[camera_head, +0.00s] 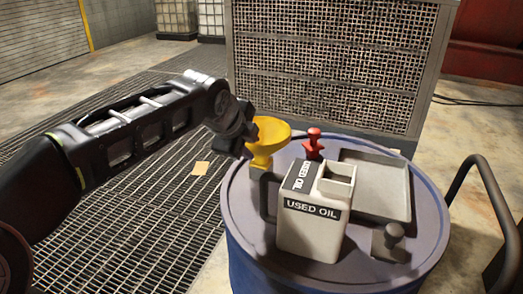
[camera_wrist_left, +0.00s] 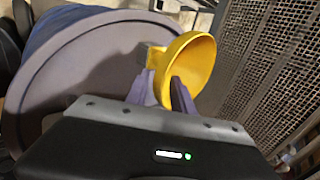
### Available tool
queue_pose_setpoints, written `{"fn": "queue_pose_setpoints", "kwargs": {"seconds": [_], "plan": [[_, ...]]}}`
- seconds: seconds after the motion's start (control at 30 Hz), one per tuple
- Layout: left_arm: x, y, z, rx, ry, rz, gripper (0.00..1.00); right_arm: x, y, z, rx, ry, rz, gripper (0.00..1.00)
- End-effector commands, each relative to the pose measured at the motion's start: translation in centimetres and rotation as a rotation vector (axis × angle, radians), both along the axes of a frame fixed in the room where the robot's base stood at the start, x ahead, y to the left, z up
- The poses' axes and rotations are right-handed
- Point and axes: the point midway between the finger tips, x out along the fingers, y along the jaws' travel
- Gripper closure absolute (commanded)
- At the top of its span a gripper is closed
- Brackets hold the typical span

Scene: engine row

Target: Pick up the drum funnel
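The yellow drum funnel (camera_head: 268,140) stands upright at the left rear of the blue drum's lid (camera_head: 262,238), its wide bowl up. My left gripper (camera_head: 243,143) is at the funnel's left side, level with the lower bowl and neck. In the left wrist view the funnel (camera_wrist_left: 196,62) shows between and beyond the two fingers (camera_wrist_left: 163,85). The fingers are apart, with yellow visible in the gap. Whether they touch the funnel is hard to tell. My right gripper is not in view.
On the lid are a white used oil jug (camera_head: 312,225), a red-topped fitting (camera_head: 313,145), a grey tray (camera_head: 375,190) and a dark knob (camera_head: 393,236). A mesh-fronted cabinet (camera_head: 325,65) stands close behind. A black curved handle (camera_head: 490,180) is at right. Floor grating (camera_head: 150,225) lies left.

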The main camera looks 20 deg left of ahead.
Motion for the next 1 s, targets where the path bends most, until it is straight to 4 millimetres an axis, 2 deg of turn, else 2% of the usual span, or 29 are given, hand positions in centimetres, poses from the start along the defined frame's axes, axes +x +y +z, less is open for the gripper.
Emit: {"fn": "queue_pose_setpoints", "kwargs": {"seconds": [0.13,0.33,0.93,1.0], "plan": [[1.3,0.1,-1.5,0.001,0.006,0.0,0.71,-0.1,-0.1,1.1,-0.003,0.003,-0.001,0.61],[2.8,0.1,-3.3,0.0,0.002,0.0,0.71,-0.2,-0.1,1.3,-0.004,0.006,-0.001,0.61],[2.8,0.1,-3.4,0.0,0.0,0.0,0.71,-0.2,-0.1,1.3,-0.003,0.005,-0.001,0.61],[2.8,0.1,-3.4,0.0,0.0,0.0,0.76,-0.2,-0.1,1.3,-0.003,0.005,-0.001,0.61]]}}
